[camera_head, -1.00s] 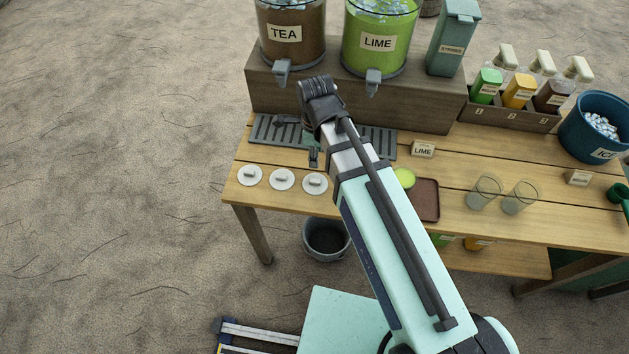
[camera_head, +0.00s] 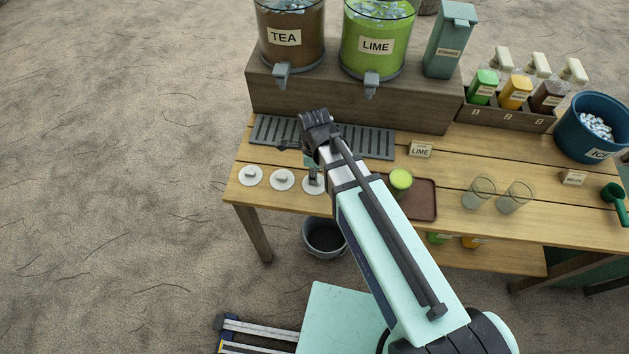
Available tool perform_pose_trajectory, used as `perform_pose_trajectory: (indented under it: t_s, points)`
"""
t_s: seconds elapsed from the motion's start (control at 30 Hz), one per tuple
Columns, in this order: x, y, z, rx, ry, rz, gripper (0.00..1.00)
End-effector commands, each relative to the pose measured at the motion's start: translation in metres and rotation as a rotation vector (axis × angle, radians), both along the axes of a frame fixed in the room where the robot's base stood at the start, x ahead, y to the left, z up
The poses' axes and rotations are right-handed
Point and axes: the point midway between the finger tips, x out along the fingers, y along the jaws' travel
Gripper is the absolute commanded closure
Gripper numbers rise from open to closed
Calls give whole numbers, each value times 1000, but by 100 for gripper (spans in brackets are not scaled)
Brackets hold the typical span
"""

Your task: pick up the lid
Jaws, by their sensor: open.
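Three white lids with small raised handles lie in a row on the table's front left: the left lid (camera_head: 249,175), the middle lid (camera_head: 281,180) and the right lid (camera_head: 306,189). My gripper (camera_head: 313,179) is open, pointing down at the right lid's handle. My arm and gripper partly hide that lid. I cannot tell whether the fingers touch it.
A green-filled cup (camera_head: 400,181) stands at the brown tray (camera_head: 421,202), right of my arm. Two empty cups (camera_head: 479,192) stand farther right. The grey drip grate (camera_head: 365,141) and wooden dispenser stand (camera_head: 420,110) lie behind. A bucket (camera_head: 324,236) sits below the table edge.

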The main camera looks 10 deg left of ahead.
Motion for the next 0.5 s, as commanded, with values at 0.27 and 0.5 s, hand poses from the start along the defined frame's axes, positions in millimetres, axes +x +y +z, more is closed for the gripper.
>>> perform_pose_trajectory:
  t_s: [0.27,0.5]
  points:
    - [0,1,-27,-1,1,0,54]
    - [0,0,-35,0,0,0,54]
